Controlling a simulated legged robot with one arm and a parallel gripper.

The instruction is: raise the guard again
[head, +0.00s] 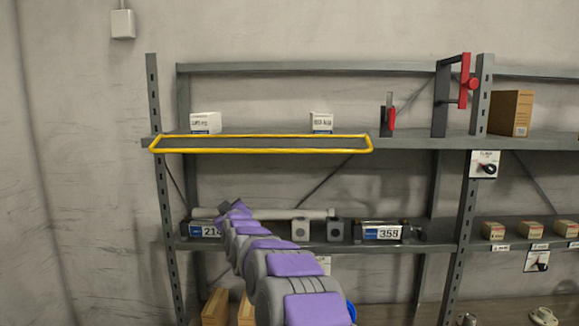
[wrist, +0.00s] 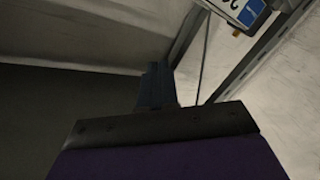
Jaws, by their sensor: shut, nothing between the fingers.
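The guard is a yellow tube frame (head: 262,151) along the front of the upper shelf in the head view. It lies low and nearly flat, with its long front bar at about shelf height. My gripper (head: 238,206) is at the far end of my grey and purple arm, below the guard, in front of the left part of the lower shelf. It is apart from the guard in the picture. The wrist view shows the dark fingers of my gripper (wrist: 157,85) together, with nothing between them. The guard does not show in the wrist view.
Two white boxes (head: 206,122) (head: 321,122) stand on the upper shelf behind the guard. A red-handled device (head: 465,80) and a cardboard box (head: 511,113) are to the right. The lower shelf (head: 440,246) holds numbered units and a grey tube (head: 290,213).

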